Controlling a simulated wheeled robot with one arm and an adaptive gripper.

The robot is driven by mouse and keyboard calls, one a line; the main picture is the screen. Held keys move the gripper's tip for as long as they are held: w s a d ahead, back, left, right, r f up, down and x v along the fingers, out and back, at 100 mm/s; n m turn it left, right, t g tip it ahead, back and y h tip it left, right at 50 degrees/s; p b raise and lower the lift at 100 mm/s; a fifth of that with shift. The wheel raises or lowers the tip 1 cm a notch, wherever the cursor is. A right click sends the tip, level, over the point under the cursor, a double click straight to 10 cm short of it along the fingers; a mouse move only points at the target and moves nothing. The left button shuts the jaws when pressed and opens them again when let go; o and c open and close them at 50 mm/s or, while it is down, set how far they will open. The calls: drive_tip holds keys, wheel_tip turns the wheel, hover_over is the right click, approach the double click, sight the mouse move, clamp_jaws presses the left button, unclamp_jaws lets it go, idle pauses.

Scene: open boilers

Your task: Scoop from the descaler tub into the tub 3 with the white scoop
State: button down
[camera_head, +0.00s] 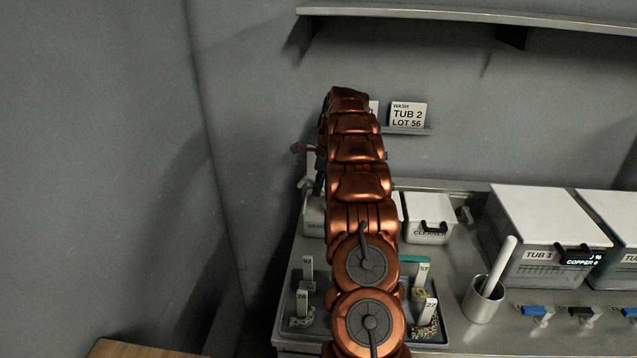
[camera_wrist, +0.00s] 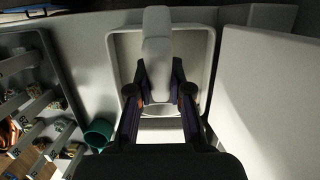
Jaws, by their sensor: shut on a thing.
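My gripper (camera_wrist: 160,95) is shut on the white scoop (camera_wrist: 157,50), seen in the wrist view. The scoop's pale handle stands up between the two fingers. It is over a white, open-looking tub (camera_wrist: 115,60) whose label does not show there. In the head view the descaler tub (camera_head: 314,226) is at the left behind my arm, with its label partly covered. My arm hides the gripper and scoop in that view. No tub labelled 3 can be read.
A white cleaner tub (camera_head: 428,232) stands right of my arm. The tub 1 boiler (camera_head: 540,235) and another boiler (camera_head: 615,225) stand further right. A metal cup (camera_head: 484,303) holds a white-handled tool. A grey tray (camera_head: 295,325) holds tagged samples. A green cup (camera_wrist: 98,133) shows in the wrist view.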

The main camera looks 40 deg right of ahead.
drive_tip(key=shift+s+d+b+x, duration=0.1)
drive_tip(key=shift+b+x, duration=0.05)
drive_tip(key=shift+x, duration=0.55)
drive_tip(key=shift+s+d+b+x, duration=0.1)
drive_tip(key=shift+s+b+x, duration=0.1)
drive_tip(key=shift+x, duration=0.45)
drive_tip(key=shift+s+d+b+x, duration=0.1)
drive_tip(key=shift+b+x, duration=0.05)
drive_tip(key=shift+x, duration=0.55)
drive_tip(key=shift+f, duration=0.1)
drive_tip(key=shift+d, duration=0.1)
drive_tip(key=shift+w+a+p+v, duration=0.15)
drive_tip(key=shift+p+v, duration=0.25)
drive_tip(key=shift+v, duration=0.55)
drive_tip(key=shift+w+a+p+v, duration=0.15)
drive_tip(key=shift+p+v, duration=0.25)
drive_tip(key=shift+v, duration=0.5)
drive_tip(key=shift+w+a+p+v, duration=0.15)
drive_tip(key=shift+p+v, duration=0.25)
drive_tip(key=shift+v, duration=0.55)
drive_tip(key=shift+w+r, duration=0.1)
drive_tip(key=shift+r, duration=2.65)
